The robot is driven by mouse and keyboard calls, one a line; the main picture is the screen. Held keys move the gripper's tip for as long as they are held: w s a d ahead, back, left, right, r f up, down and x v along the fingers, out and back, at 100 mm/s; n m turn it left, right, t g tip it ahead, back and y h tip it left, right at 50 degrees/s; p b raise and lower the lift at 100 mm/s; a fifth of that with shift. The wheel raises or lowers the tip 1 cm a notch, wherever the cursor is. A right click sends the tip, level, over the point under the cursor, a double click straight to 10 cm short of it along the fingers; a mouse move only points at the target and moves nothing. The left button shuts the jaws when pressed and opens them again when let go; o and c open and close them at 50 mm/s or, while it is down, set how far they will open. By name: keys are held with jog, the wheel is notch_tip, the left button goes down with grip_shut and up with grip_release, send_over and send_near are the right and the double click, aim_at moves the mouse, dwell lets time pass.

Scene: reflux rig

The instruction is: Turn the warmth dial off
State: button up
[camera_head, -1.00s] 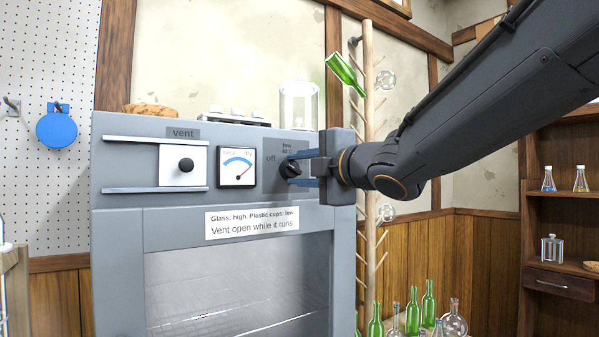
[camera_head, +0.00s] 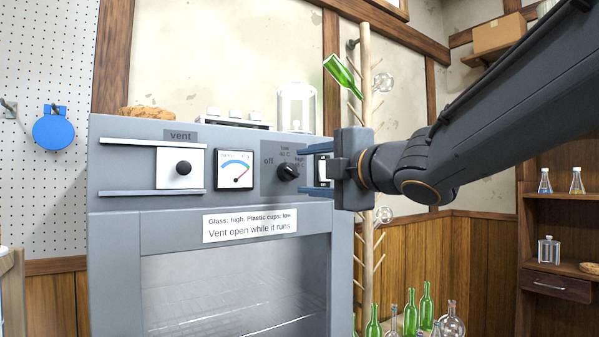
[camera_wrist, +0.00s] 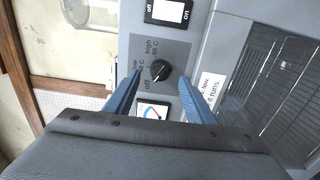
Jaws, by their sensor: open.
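The warmth dial (camera_head: 288,172) is a black knob on the grey front panel of the cabinet (camera_head: 115,225). The label "off" is on its left, "low" above it and "high" on its upper right. I cannot tell surely which mark it points to. My gripper (camera_head: 304,170) is open and empty, just right of the dial in the head view. In the wrist view the dial (camera_wrist: 159,70) shows clear just beyond the gap between the blue fingers of my gripper (camera_wrist: 161,82), and nothing touches it.
A gauge (camera_head: 236,170) and a vent slide (camera_head: 181,168) lie left of the dial. A white rocker switch (camera_wrist: 168,11) is beside it, partly behind my gripper in the head view. A glass jar (camera_head: 296,108) stands on top. A wooden bottle rack (camera_head: 367,75) rises behind my gripper.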

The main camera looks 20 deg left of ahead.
jog(key=shift+v, duration=1.6)
